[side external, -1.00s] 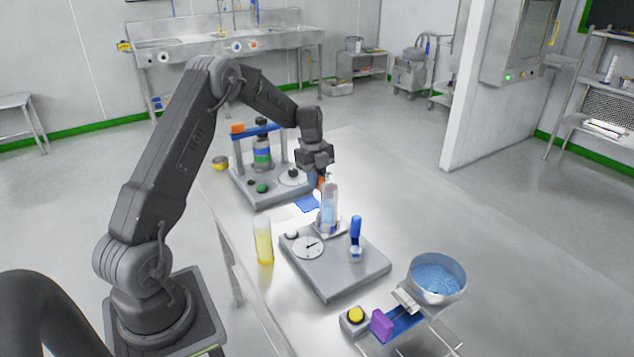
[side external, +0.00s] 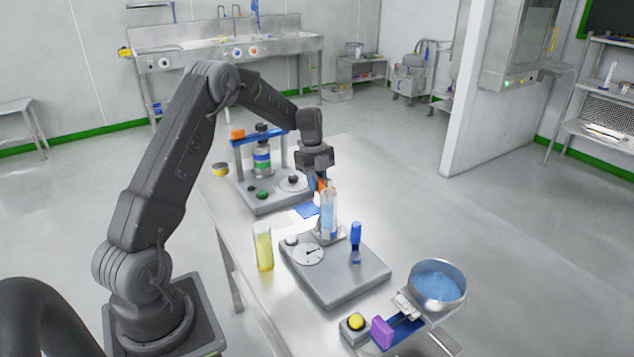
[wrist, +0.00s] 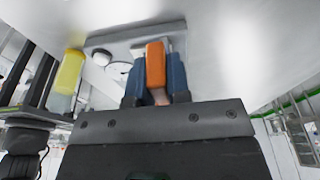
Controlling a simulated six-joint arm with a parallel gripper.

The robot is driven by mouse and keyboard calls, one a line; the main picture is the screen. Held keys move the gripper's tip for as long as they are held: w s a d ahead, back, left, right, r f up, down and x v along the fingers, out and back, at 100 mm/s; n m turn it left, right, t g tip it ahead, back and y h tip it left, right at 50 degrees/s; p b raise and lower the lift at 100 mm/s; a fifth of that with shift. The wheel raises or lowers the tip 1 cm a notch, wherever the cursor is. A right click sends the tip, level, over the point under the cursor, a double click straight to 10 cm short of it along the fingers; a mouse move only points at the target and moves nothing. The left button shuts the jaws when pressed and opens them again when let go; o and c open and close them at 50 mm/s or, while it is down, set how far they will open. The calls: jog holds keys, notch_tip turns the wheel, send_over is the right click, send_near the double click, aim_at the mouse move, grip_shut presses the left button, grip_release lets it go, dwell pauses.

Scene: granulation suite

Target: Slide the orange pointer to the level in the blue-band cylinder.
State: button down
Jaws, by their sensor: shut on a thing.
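My gripper (side external: 319,186) points down with its dark blue fingers closed on the orange pointer (side external: 322,184). In the wrist view, the orange pointer (wrist: 155,64) lies between the two fingers of my gripper (wrist: 156,78). A clear upright cylinder (side external: 328,214) holding pale blue liquid stands right by the pointer, at the back of the grey dial base. Its blue band cannot be made out clearly, and I cannot tell how the pointer's height compares with the liquid level. A second cylinder (side external: 263,247) with yellow liquid stands to the left; it also shows in the wrist view (wrist: 70,72).
The grey base (side external: 340,285) carries a dial (side external: 308,254) and an upright blue handle (side external: 355,238). A stand with a banded bottle (side external: 262,158) is behind. A bowl of blue granules (side external: 437,284), purple block (side external: 381,331) and yellow button (side external: 356,321) are in front. The table's right side is clear.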

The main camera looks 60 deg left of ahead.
aim_at(319, 178)
jog(key=c, duration=1.1)
grip_release()
jog(key=shift+r, duration=0.1)
jog(key=shift+r, duration=3.45)
